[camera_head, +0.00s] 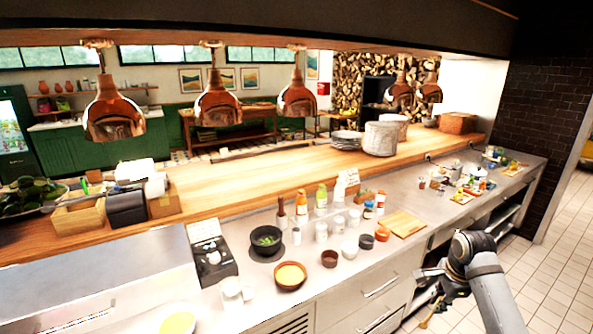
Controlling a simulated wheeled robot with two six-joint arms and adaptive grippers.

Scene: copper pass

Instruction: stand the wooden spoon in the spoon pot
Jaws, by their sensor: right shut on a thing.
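My right gripper (432,288) is at the lower right, in front of the counter's drawers and above the tiled floor. It is shut on a thin, tan-yellow piece (431,313) that hangs down below the fingers and looks like the wooden spoon. It is small and partly hidden by the gripper. I cannot pick out the spoon pot for certain among the small vessels on the steel counter (337,286). My left gripper is not in view.
The counter holds bowls such as a brown one (290,276), several bottles, and a cutting board (403,223). Small jars and food stand at its far right. A wooden shelf (260,172) runs behind, under copper lamps (215,104). Tiled floor (545,270) is clear at right.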

